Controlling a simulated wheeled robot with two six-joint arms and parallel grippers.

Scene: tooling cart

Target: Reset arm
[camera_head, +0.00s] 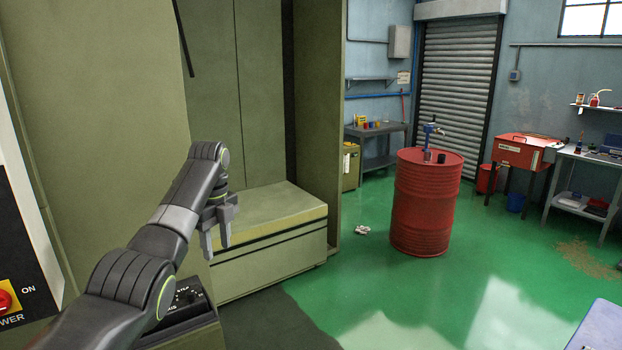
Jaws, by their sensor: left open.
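My left arm comes in from the lower left of the head view and reaches up toward the middle left. My left gripper (216,240) hangs at its end with the fingers pointing down. Its fingers are apart and nothing shows between them. It appears in front of the left end of a low olive-green cabinet base (275,255); I cannot tell the distance between them. My right gripper is not in the view.
A tall green cabinet (95,120) fills the left. A control panel with a red knob (5,300) is at the left edge. A red drum (427,205) stands on the green floor (480,270). A red toolbox (527,151) and workbench (590,175) are at right. Floor around the drum is mostly clear.

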